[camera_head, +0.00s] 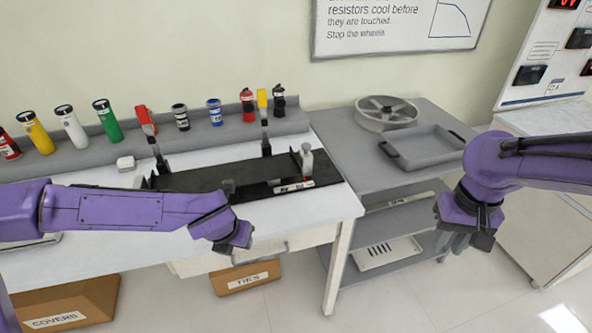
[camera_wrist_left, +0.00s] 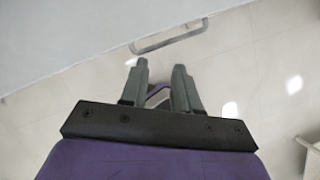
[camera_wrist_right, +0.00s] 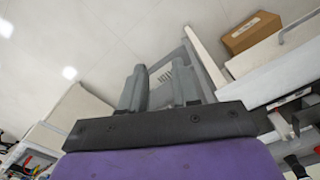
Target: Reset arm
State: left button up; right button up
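My left arm reaches in from the left in the head view, and its gripper (camera_head: 238,240) hangs in front of the workbench edge. In the left wrist view the left gripper (camera_wrist_left: 160,66) has its two fingers apart with nothing between them. The floor and a drawer handle (camera_wrist_left: 168,38) show beyond. My right gripper (camera_head: 470,240) points down at the right of the grey cart. In the right wrist view the right gripper (camera_wrist_right: 160,70) has its fingers apart and empty. The left fingertips are hard to see in the head view.
The white workbench (camera_head: 335,210) carries a black rig (camera_head: 200,180) and a shelf of several coloured bottles and tools. The grey cart (camera_head: 350,150) holds a tray (camera_head: 428,148) and a round wheel (camera_head: 386,112). Boxes labelled COVERS (camera_head: 95,295) and TIES (camera_head: 245,274) sit below the bench.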

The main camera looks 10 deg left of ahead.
jog(key=shift+w+r, duration=0.15)
jog(key=shift+r, duration=0.65)
